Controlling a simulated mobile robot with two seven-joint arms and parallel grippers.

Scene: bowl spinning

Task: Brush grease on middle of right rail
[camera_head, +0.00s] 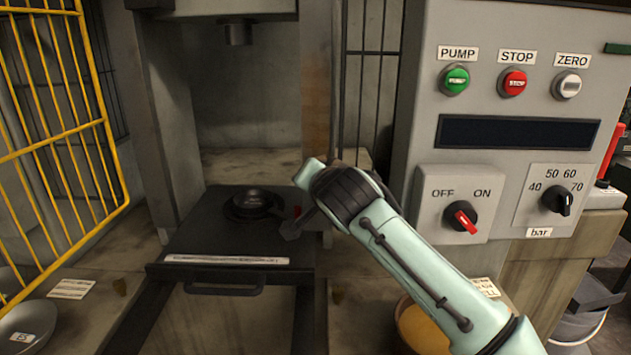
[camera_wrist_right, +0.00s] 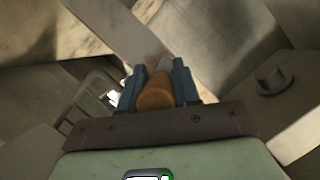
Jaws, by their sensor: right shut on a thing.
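My right gripper (camera_wrist_right: 158,82) is shut on an orange-brown rounded handle (camera_wrist_right: 155,95), with a paler part (camera_wrist_right: 163,63) beyond it, likely the brush. The far end of the brush lies against a pale diagonal strip in the right wrist view; I cannot tell if it touches. In the head view my right arm reaches in front of the press's right upright (camera_head: 317,90), which has a brownish band. I cannot tell for sure which surface is the right rail. My left gripper is not in view.
A black press table (camera_head: 215,225) with a round dark fixture (camera_head: 252,203) stands left of my wrist. A yellow barred gate (camera_head: 60,150) is at the left. A control panel (camera_head: 510,180) with buttons and knobs stands close right.

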